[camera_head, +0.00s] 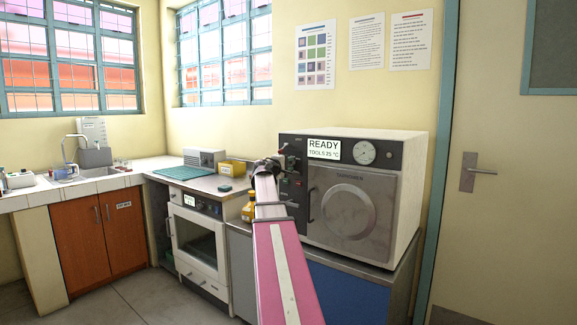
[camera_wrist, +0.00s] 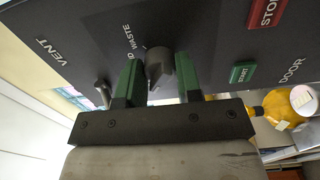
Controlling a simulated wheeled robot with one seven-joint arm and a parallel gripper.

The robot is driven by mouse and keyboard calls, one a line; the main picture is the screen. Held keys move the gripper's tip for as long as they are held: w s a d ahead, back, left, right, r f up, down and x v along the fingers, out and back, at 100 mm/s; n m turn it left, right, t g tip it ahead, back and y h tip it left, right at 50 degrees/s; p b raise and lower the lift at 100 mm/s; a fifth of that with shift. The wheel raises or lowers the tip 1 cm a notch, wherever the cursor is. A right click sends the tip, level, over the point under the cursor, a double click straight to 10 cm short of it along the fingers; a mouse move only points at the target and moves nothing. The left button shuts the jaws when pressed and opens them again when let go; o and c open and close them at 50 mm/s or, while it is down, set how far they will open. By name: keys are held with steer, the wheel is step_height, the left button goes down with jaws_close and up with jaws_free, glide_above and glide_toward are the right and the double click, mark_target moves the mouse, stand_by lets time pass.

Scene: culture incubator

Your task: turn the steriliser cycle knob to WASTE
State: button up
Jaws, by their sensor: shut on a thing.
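The steriliser (camera_head: 350,200) stands on the right-hand bench with its round-faced door shut. Its display (camera_head: 324,150) reads READY and TOOLS, with a temperature. My gripper (camera_head: 268,166) is at the dark control panel on the steriliser's left side and hides much of it. In the wrist view, the dark cycle knob (camera_wrist: 159,68) sits between my gripper's two green fingers (camera_wrist: 160,85), which are shut on it. The WASTE label (camera_wrist: 126,39) is printed just above and left of the knob. Another label beside it is mostly hidden. I cannot tell exactly where the knob points.
A green START button (camera_wrist: 242,73) and a red STOP button (camera_wrist: 268,11) lie right of the knob in the wrist view. A VENT label (camera_wrist: 48,51) is at left. A yellow bottle (camera_head: 248,208) stands beside my arm. A small oven (camera_head: 200,240) is further left.

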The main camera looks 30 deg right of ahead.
steer(key=m, duration=0.5)
steer(key=shift+m, duration=0.3)
steer(key=m, duration=1)
steer(key=shift+m, duration=0.4)
steer(key=m, duration=0.5)
steer(key=shift+m, duration=0.4)
steer(key=o, duration=0.6)
steer(key=shift+o, duration=0.2)
steer(key=v, duration=1.1)
